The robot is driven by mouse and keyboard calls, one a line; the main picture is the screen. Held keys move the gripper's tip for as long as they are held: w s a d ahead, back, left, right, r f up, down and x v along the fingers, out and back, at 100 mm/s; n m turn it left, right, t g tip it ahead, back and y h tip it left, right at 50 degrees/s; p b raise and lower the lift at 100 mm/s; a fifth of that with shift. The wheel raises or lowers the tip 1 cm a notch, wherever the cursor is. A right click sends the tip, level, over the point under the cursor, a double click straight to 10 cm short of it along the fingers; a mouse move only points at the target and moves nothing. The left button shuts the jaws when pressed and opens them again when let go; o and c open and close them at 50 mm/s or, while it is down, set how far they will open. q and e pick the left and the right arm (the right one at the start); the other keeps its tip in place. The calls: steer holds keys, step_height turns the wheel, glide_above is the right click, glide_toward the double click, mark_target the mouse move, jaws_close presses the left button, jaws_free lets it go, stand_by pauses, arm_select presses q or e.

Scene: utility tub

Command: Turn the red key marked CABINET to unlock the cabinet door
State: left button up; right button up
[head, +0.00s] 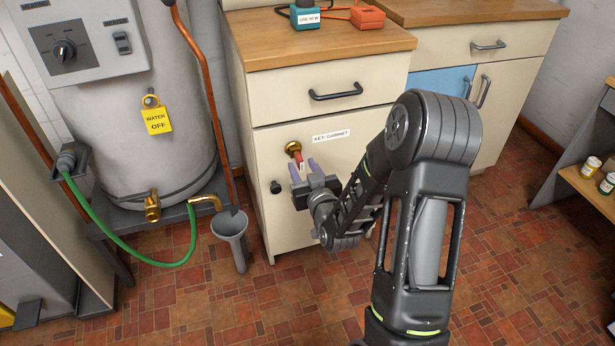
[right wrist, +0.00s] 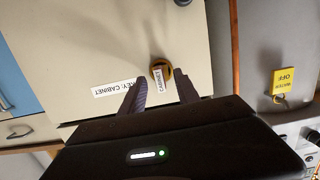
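The red key (head: 299,157) sits in a round brass lock (head: 292,147) on the cream cabinet door (head: 270,213). In the right wrist view the key's white tag (right wrist: 159,80) reads CABINET, in front of the brass lock (right wrist: 162,67). A KEY: CABINET label (head: 331,136) is on the door right of the lock. My right gripper (head: 303,167) is open just in front of the key. In the right wrist view its two fingers (right wrist: 160,90) stand on either side of the key, with a gap on each side. My left gripper is not in view.
A black knob (head: 276,187) is on the door's left edge. A drawer with a dark handle (head: 336,92) is above. A grey water heater (head: 135,130) with a yellow WATER OFF tag (head: 157,121), a green hose (head: 110,235) and a drain funnel (head: 231,229) stand left.

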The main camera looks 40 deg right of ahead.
mark_target(302, 167)
steer(key=shift+x, duration=1.6)
jaws_close()
